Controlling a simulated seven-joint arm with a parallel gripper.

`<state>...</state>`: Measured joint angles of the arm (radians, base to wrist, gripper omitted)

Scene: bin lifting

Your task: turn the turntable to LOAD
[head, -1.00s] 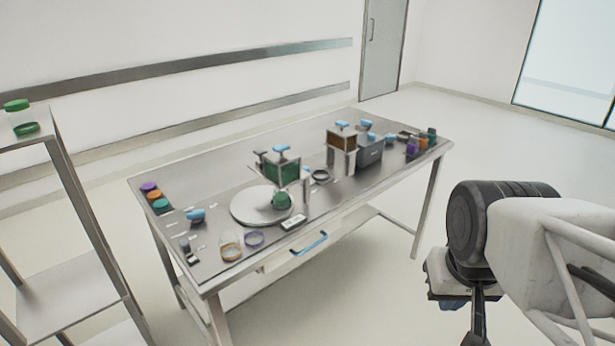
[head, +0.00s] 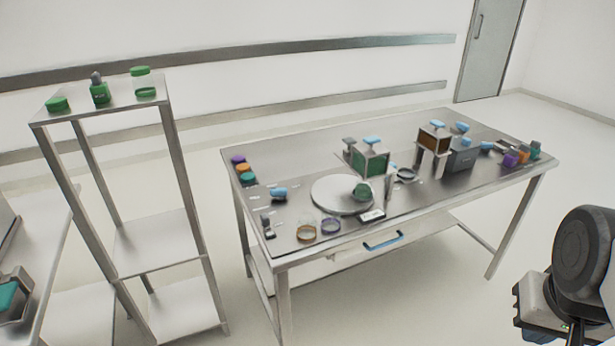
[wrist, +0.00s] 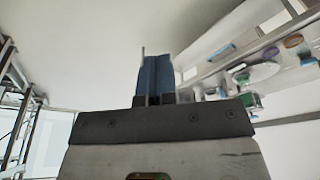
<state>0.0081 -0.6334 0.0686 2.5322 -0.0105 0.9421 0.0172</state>
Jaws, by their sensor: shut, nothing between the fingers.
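The turntable (head: 330,199) is a pale round disc on the near left part of the metal table. A green rounded object (head: 361,191) sits at its right side, and a green bin-like box (head: 368,162) stands just behind it. Any LOAD marking is too small to read. In the wrist view the turntable (wrist: 264,72) appears small at the upper right. My gripper (wrist: 155,62) shows in the wrist view with its blue fingers together and empty, well away from the table. In the head view my arm is at the lower right, and the fingertips are out of frame.
The metal table (head: 290,238) carries rings, coloured lids, an orange-brown box (head: 433,139) and a grey bin (head: 460,158). A shelf rack (head: 155,105) with green containers stands left. Floor in front is clear.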

